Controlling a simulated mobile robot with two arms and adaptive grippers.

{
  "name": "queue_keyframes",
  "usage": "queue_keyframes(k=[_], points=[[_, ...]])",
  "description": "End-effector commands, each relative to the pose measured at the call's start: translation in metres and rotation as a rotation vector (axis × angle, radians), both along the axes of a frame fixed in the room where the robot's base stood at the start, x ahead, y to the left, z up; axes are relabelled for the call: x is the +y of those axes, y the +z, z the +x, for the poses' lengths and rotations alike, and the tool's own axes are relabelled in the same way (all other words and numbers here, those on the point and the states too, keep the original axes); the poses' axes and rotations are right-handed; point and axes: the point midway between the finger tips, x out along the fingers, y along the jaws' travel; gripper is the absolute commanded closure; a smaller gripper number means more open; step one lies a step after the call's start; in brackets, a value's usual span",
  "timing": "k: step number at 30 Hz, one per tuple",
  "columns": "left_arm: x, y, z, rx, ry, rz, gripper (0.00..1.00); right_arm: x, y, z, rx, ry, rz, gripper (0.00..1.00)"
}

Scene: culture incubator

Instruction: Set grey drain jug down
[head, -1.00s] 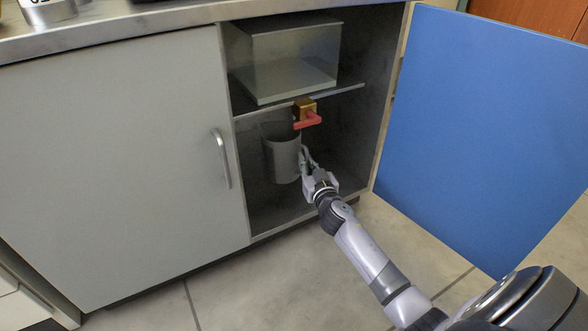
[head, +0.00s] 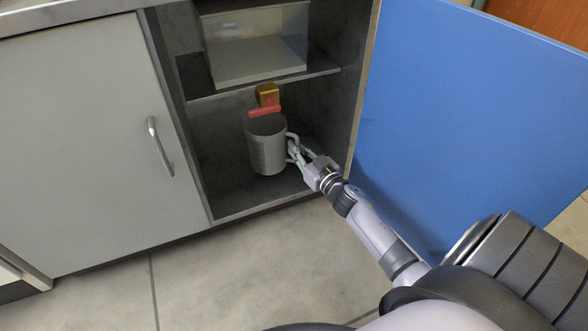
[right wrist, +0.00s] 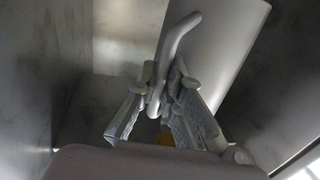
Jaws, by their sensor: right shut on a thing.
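The grey drain jug (head: 267,152) stands upright in the lower compartment of the open cabinet, below the brass valve (head: 267,95) with its red lever (head: 265,111). Its base is at or just above the cabinet floor; I cannot tell if it touches. My right gripper (head: 295,151) is shut on the jug's handle, on the jug's right side. In the right wrist view the fingers (right wrist: 163,88) close around the light handle (right wrist: 178,42), with the jug's wall (right wrist: 222,45) behind at right. My left gripper is not in view.
A shelf (head: 320,74) above the jug carries a clear box (head: 255,48). The blue door (head: 450,110) stands open at right, close to my arm. A closed grey door (head: 80,140) is at left. The cabinet floor (head: 245,208) in front of the jug is bare.

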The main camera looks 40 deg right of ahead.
Motion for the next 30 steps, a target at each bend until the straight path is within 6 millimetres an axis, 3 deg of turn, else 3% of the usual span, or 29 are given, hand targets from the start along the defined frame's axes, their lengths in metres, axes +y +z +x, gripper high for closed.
queue_keyframes(k=[1, 7, 15, 27, 28, 30], points=[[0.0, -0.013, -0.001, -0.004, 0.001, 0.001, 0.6, 0.0, -0.014, 0.0, -0.002, 0.0, 0.0, 1.0], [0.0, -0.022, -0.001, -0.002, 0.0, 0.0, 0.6, 0.0, -0.024, 0.0, -0.002, -0.001, 0.002, 1.0], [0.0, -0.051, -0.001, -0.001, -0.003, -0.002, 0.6, 0.0, -0.055, 0.0, -0.001, -0.001, 0.001, 1.0], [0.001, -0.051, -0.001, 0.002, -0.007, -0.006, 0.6, 0.0, -0.057, 0.0, -0.001, 0.0, 0.001, 1.0], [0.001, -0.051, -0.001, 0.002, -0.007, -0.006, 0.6, 0.0, -0.056, 0.0, 0.0, 0.0, 0.0, 0.9], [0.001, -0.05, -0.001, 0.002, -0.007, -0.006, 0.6, 0.0, -0.056, 0.0, 0.0, -0.001, 0.0, 0.86]])
